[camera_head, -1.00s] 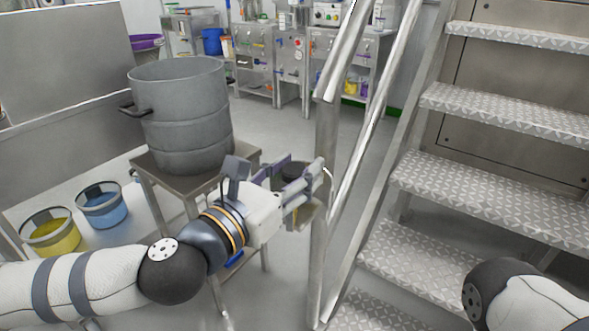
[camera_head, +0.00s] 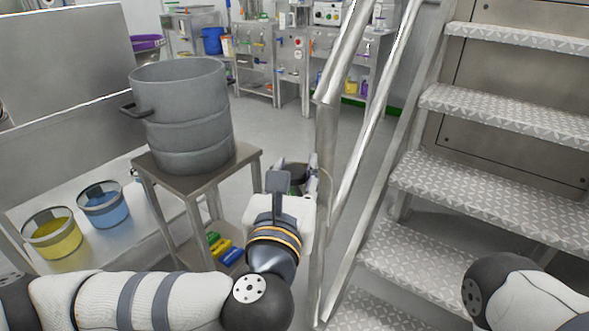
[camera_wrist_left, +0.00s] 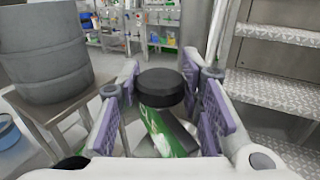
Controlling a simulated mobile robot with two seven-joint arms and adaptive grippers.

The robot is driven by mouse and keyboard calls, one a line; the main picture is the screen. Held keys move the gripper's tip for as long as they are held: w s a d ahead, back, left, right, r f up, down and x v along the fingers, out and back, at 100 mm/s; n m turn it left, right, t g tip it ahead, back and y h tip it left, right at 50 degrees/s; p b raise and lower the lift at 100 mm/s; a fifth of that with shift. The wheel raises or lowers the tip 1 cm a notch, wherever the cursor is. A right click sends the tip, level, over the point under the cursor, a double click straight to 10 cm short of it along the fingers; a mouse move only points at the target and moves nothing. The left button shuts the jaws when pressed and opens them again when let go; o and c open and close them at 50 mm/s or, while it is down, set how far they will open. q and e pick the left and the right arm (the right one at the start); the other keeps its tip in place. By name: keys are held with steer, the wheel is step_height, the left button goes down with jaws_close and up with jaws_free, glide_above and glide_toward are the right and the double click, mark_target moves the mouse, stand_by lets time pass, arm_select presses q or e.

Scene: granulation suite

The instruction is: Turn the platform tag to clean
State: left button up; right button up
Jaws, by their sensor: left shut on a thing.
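The platform tag (camera_wrist_left: 168,132) shows in the left wrist view as a plate with a green and white face, tilted between the purple finger pads. A round black knob (camera_wrist_left: 160,82) sits at its far end, between the fingers. My left gripper (camera_head: 298,178) is beside the stair's handrail post in the head view, pointing away from the camera, shut on the tag. In the head view the gripper hides most of the tag, and its lettering cannot be read. My right arm shows at the lower right; its gripper is out of view.
Metal stairs (camera_head: 490,175) with a handrail (camera_head: 362,130) stand to the right, close to my left gripper. A grey drum (camera_head: 182,115) stands on a small metal table (camera_head: 165,172) to the left. Yellow (camera_head: 52,233) and blue (camera_head: 103,205) buckets stand further left.

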arm_select(q)
steer(key=n+y, duration=0.2)
steer(key=y, duration=0.1)
steer(key=n+y, duration=0.2)
steer(key=y, duration=0.1)
steer(key=shift+y, duration=0.3)
steer(key=shift+n+g+y+p, duration=0.55)
steer(key=shift+n+g+y, duration=0.25)
steer(key=shift+n+y, duration=0.95)
steer(key=shift+y, duration=0.55)
steer(key=o, duration=1.2)
steer(key=shift+r, duration=0.1)
step_height(320, 180, up, 10)
steer(key=shift+f, duration=0.1)
